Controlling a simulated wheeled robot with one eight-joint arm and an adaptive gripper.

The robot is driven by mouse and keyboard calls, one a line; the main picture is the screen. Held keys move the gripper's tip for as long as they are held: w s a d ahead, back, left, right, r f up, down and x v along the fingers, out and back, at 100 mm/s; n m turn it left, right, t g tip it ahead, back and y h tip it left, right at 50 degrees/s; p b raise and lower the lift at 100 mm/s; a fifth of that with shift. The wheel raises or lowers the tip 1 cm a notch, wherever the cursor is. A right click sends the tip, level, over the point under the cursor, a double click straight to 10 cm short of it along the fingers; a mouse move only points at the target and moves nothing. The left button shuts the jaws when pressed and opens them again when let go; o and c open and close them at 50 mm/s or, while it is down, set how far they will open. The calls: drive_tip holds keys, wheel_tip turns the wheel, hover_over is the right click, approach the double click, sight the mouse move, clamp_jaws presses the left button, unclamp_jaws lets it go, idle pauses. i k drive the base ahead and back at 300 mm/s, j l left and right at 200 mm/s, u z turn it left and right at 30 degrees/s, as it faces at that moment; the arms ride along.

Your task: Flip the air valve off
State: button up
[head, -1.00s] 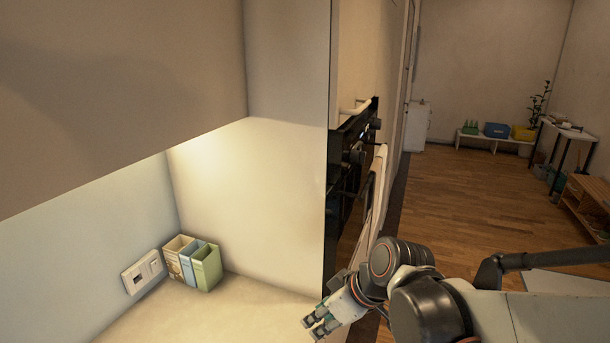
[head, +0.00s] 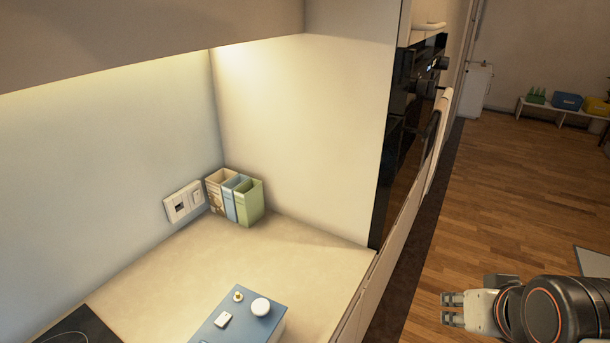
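A blue box (head: 243,318) sits on the counter at the bottom of the head view, partly cut off by the frame edge. On its top are a small brass-coloured fitting (head: 238,296), a white round knob (head: 261,307) and a small white rectangular piece (head: 223,320). I cannot tell for sure which of these is the air valve. My gripper (head: 453,309) is at the lower right, over the floor beyond the counter's front edge, well to the right of the box. Its two fingers point left with a small gap between them, and nothing shows in it.
The counter (head: 310,265) is mostly clear. A wall socket (head: 184,202) and several upright file holders (head: 235,197) stand at the back corner. A dark cooktop edge (head: 78,328) shows at the lower left. A tall oven cabinet (head: 405,130) bounds the counter on the right.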

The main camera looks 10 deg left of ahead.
sight(225, 318)
drive_tip(key=j+u, duration=0.15)
drive_tip(key=u, duration=0.25)
drive_tip(key=j+u, duration=0.2)
drive_tip(key=u, duration=0.25)
drive_tip(key=j+u, duration=0.15)
drive_tip(key=u, duration=0.25)
drive_tip(key=k, duration=0.5)
drive_tip(key=i+j+z, duration=0.15)
drive_tip(key=j, duration=0.25)
drive_tip(key=k+z, duration=0.1)
drive_tip(key=z, duration=0.15)
drive_tip(key=i+u, duration=0.2)
